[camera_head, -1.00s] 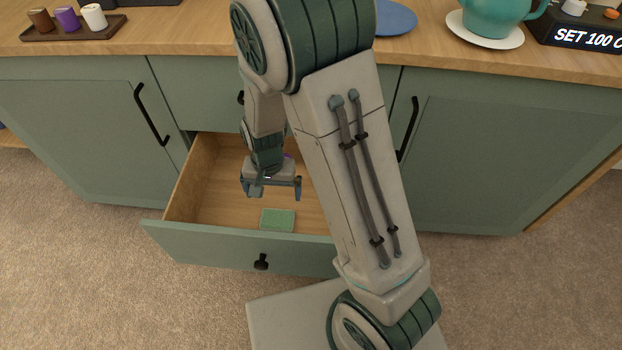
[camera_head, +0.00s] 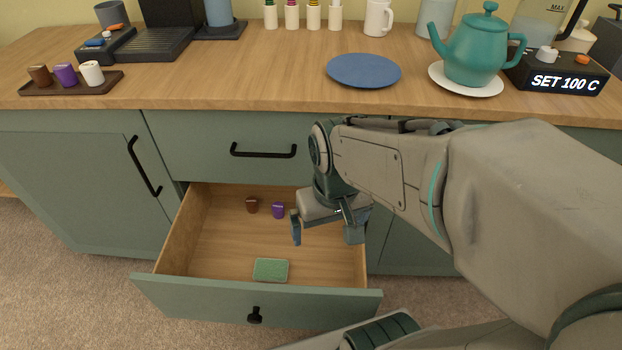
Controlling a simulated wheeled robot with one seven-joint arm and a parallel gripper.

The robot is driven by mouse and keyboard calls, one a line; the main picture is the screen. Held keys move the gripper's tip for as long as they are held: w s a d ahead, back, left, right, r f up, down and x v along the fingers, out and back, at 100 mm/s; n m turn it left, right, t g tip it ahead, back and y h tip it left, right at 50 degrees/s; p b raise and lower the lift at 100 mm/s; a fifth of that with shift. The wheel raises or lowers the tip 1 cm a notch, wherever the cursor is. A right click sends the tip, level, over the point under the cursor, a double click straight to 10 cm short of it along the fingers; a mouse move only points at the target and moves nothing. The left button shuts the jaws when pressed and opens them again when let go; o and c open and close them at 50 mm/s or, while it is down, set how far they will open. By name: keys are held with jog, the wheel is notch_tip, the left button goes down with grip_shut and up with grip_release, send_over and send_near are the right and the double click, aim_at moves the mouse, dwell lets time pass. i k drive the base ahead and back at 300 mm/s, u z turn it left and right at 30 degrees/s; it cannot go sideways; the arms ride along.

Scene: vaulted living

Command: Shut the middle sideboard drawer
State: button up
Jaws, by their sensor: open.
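The middle sideboard drawer (camera_head: 212,297) is pulled out, its green front well clear of the sideboard. It has a black knob (camera_head: 255,315). Inside lie a green sponge (camera_head: 270,270) near the front, and a brown capsule (camera_head: 252,205) and a purple capsule (camera_head: 278,210) toward the back. My gripper (camera_head: 326,236) is open and empty, over the right part of the drawer with its fingers pointing down. It seems apart from the drawer front. My arm covers the right side of the sideboard.
A shut upper drawer with a black bar handle (camera_head: 263,152) is above. The wooden counter (camera_head: 240,75) holds a blue plate (camera_head: 364,70), a teal teapot (camera_head: 474,50) and a tray with several capsules (camera_head: 70,86). Carpet (camera_head: 60,290) is free in front on the left.

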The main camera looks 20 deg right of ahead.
aim_at(203, 270)
jog(key=k, duration=1.3)
jog(key=u, duration=0.15)
jog(key=i, duration=0.65)
jog(key=u, duration=1)
jog(key=i, duration=0.45)
jog(key=u, duration=0.45)
